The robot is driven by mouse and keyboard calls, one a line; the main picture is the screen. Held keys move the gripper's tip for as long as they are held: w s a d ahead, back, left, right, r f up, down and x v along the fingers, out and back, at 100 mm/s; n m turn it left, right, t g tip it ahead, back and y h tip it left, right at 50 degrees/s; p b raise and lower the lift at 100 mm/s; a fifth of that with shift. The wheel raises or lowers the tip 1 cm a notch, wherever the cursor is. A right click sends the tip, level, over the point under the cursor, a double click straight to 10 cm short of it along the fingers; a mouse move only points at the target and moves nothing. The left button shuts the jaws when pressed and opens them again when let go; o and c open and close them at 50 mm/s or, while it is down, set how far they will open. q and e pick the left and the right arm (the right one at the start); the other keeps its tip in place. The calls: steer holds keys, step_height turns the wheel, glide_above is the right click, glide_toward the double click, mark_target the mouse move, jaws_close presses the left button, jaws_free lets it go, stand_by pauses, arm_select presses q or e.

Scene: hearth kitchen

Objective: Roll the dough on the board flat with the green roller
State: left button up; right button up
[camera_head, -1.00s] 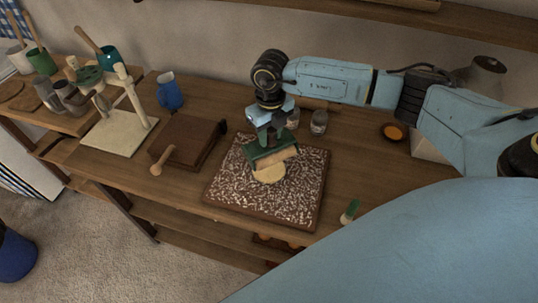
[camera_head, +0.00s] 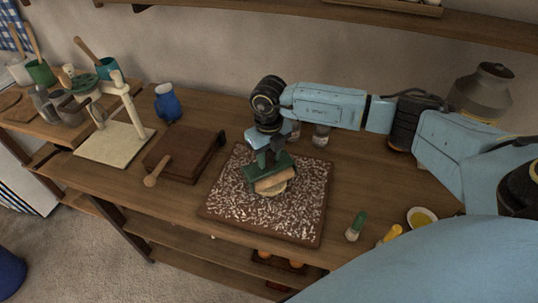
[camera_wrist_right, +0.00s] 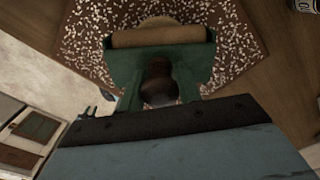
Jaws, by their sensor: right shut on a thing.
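The green roller (camera_head: 268,173) has a green frame and a pale wooden cylinder. My right gripper (camera_head: 266,152) is shut on its handle and holds it over the middle of the board. The pale dough (camera_head: 272,192) lies under the roller and is mostly hidden by it. The board (camera_head: 303,210) is brown with a speckled white, flour-like top. In the right wrist view, the green roller (camera_wrist_right: 124,72) spans the speckled board (camera_wrist_right: 85,40), and a dark handle shows below it; a sliver of dough (camera_wrist_right: 158,21) shows beyond the cylinder. I cannot tell whether the roller touches the dough. My left gripper is not in view.
Left of the board are a brown press-like block (camera_head: 185,155) with a wooden handle, a blue jug (camera_head: 167,103) and a pale stand (camera_head: 115,143). Glass jars (camera_head: 321,136) stand behind the board.

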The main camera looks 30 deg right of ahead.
steer(key=shift+f+b, duration=0.5)
steer(key=shift+f, duration=0.1)
stand_by(0.4)
steer(key=shift+w+b, duration=0.8)
steer(key=shift+w, duration=0.25)
steer(key=shift+s+f+p, duration=0.15)
steer(key=shift+s+p, duration=0.3)
steer(key=shift+s, duration=0.35)
steer(key=shift+s+f+p, duration=0.1)
steer(key=shift+s+p, duration=0.35)
steer(key=shift+s, duration=0.3)
steer(key=shift+s+a+p, duration=0.1)
steer(key=shift+s+p, duration=0.4)
steer(key=shift+s, duration=0.05)
steer(key=shift+w+f+b, duration=0.15)
steer(key=shift+w+b, duration=0.5)
steer(key=shift+w, duration=0.05)
steer(key=shift+w+f+b, duration=0.15)
steer(key=shift+w+b, duration=0.95)
steer(key=shift+w, duration=0.2)
steer(key=shift+r, duration=0.1)
